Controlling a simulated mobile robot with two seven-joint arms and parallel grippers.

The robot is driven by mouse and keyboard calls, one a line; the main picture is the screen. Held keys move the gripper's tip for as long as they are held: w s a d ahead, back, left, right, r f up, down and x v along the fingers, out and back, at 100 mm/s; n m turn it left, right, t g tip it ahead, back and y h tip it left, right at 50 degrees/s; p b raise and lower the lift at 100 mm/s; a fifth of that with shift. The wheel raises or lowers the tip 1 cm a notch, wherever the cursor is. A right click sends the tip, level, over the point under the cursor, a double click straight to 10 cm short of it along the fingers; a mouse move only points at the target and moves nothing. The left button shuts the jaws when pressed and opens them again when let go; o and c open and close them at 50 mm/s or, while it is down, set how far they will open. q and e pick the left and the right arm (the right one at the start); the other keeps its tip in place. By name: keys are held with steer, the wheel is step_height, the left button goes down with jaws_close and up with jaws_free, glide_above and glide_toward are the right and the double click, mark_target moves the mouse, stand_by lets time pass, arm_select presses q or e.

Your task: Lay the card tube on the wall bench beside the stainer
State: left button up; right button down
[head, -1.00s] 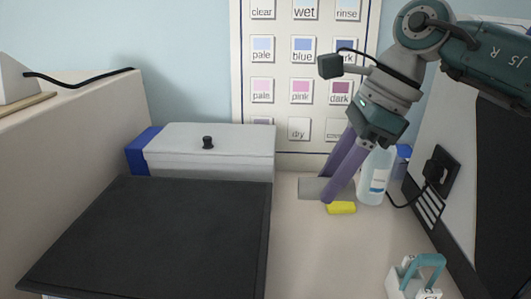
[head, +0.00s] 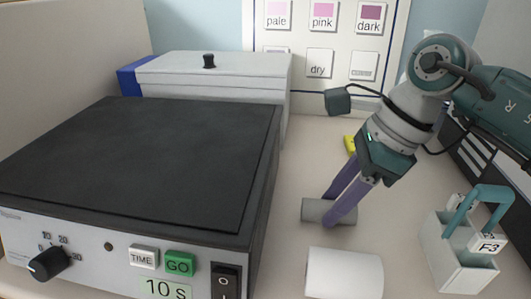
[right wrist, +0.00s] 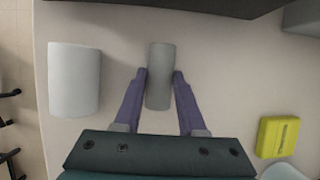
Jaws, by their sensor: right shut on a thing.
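The card tube (head: 314,210) is a short grey cylinder lying on its side at or just above the pale wall bench (head: 300,180). It is right of the black-topped machine with a dial and TIME and GO buttons (head: 130,165), which I take for the stainer, and apart from it. My right gripper (head: 338,207) is shut on the tube. In the right wrist view the tube (right wrist: 160,60) sits between the two purple fingers. I cannot tell whether its underside touches the bench. My left gripper is not in view.
A larger white roll (head: 344,273) lies in front of the tube. A white caddy with a teal handle (head: 462,250) stands at right. A yellow block (head: 350,144) is behind my fingers. A grey lidded box (head: 215,78) stands behind the machine.

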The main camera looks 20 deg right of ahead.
steer(key=shift+f, duration=0.3)
steer(key=shift+c, duration=2.4)
jaws_free()
steer(key=shift+r, duration=0.1)
steer(key=p+v, duration=0.6)
steer(key=v, duration=0.1)
steer(key=shift+a, duration=0.1)
steer(key=shift+r, duration=0.3)
